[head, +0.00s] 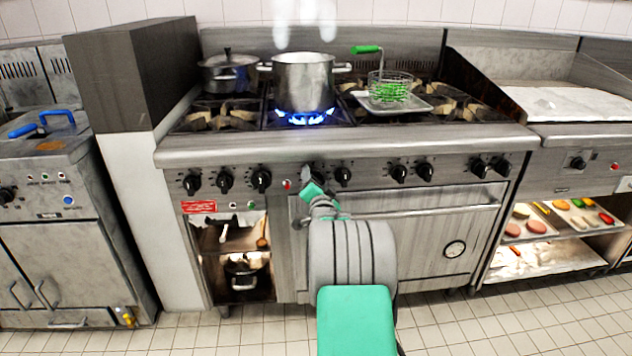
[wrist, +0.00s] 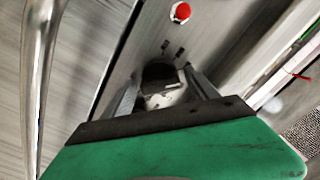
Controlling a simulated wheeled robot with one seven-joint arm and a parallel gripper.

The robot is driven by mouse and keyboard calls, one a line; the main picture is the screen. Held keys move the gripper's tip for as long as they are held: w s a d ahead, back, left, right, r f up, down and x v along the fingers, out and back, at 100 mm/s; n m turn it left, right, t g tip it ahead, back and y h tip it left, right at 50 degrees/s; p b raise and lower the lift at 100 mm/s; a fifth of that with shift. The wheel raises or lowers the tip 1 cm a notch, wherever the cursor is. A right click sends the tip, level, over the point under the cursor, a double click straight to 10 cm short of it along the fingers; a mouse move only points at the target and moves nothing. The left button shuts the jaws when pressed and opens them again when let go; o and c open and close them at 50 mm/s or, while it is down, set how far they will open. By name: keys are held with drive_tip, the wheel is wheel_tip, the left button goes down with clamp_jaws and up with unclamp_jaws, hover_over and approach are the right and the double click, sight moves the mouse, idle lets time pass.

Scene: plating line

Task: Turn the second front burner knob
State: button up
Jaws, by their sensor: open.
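The range's front panel (head: 370,172) carries a row of black burner knobs. Three knobs, such as one (head: 261,181), are left of my gripper (head: 312,180), and others, including one (head: 343,177), are to its right. In the head view my gripper is at the panel, just right of a red light, and covers what lies behind it. In the wrist view my gripper (wrist: 162,78) is open, with one finger on each side of a dark round knob (wrist: 160,72) with a pale part. I cannot tell whether the fingers touch it.
A steel pot (head: 303,82) stands over a blue flame (head: 305,117). A dark lidded pot (head: 228,73) and a green-handled basket (head: 390,84) are also on the range. The oven handle (head: 420,210) runs below the panel. A red light (wrist: 180,12) is near the knob.

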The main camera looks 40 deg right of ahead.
drive_tip(key=shift+r, duration=0.1)
drive_tip(key=shift+c, duration=0.2)
drive_tip(key=c, duration=1.3)
drive_tip(key=shift+m, duration=0.4)
drive_tip(key=m, duration=0.1)
drive_tip(key=m+b, duration=0.2)
drive_tip(key=shift+d+f+m, duration=0.1)
drive_tip(key=shift+f+m, duration=0.15)
drive_tip(key=shift+m, duration=0.05)
drive_tip(key=shift+m+b, duration=0.65)
drive_tip(key=shift+m, duration=1.65)
drive_tip(key=o, duration=1.3)
